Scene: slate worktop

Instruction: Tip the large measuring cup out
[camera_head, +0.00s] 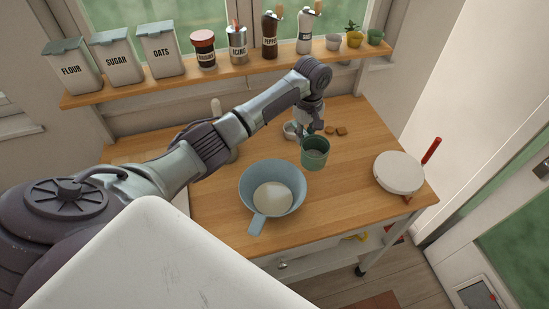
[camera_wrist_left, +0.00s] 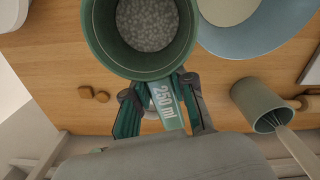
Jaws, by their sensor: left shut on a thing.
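The large measuring cup (camera_head: 314,156) is green and hangs above the worktop, just behind and right of the blue bowl. It looks upright in the head view. In the left wrist view the cup (camera_wrist_left: 147,64) holds grey granular contents (camera_wrist_left: 150,22), and its handle (camera_wrist_left: 165,105) reads "250 ml". My left gripper (camera_wrist_left: 163,88) is shut on this handle. In the head view the left gripper (camera_head: 306,132) is at the cup's far side. The blue bowl (camera_head: 255,178) has a handle and pale contents (camera_head: 272,197). My right gripper is not in view.
A white round lidded thing (camera_head: 399,173) with a red handle sits at the right. A grey crock (camera_wrist_left: 258,98) with utensils shows in the wrist view. A shelf (camera_head: 230,72) of canisters and jars runs along the back.

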